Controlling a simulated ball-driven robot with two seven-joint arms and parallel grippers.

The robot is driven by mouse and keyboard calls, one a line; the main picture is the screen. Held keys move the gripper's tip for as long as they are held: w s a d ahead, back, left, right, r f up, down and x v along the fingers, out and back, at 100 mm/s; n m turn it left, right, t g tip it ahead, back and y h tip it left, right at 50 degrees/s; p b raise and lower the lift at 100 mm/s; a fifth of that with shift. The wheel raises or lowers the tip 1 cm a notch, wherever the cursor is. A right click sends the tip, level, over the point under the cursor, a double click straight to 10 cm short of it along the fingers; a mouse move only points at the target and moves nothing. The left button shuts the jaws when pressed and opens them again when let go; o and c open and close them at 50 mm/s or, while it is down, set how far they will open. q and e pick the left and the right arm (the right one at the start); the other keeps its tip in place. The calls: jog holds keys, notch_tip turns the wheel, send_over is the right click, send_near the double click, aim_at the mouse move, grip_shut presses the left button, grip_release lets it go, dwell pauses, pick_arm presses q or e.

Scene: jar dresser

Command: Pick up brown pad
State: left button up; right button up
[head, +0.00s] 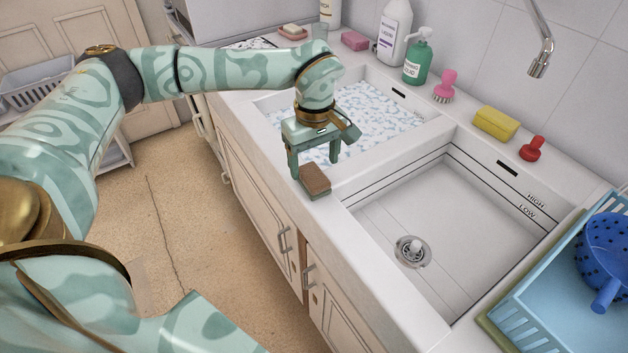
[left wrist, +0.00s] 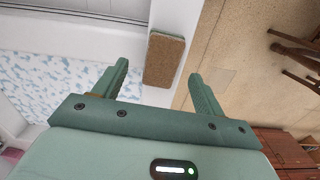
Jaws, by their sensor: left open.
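In the left wrist view the pad (left wrist: 164,60) lies beyond the fingertips, between the lines of the two fingers (left wrist: 158,78). The fingers do not appear to touch it. My right gripper is not in view.
The left basin (head: 385,120) holds foamy water; the right basin (head: 450,215) is empty with a drain. Bottles, a pink brush (head: 444,88), a yellow sponge (head: 496,123) and a red-handled item (head: 532,149) line the back ledge. A blue rack (head: 530,305) stands right. The floor is left of the counter.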

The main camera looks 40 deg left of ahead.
aim_at(313, 174)
pick_arm(q)
notch_tip(313, 174, down, 5)
jog(key=shift+a+r+b, duration=0.1)
jog(key=shift+a+b, duration=0.05)
jog(key=shift+b, duration=0.6)
jog(key=shift+s+r, duration=0.1)
jog(key=shift+r, duration=0.05)
jog(key=shift+c, duration=0.3)
jog(key=c, duration=1)
jog(key=shift+r, duration=0.1)
jog(key=shift+r, duration=0.25)
notch_tip(313, 174, up, 3)
jog(key=shift+f+p, duration=0.15)
jog(key=shift+p, duration=0.65)
jog(key=s+d+r+p, duration=0.3)
jog(key=s+d+r, duration=0.3)
jog(key=s+r, duration=0.3)
jog(key=s, duration=0.3)
jog(key=shift+s+r, duration=0.3)
jog(key=shift+d, duration=0.1)
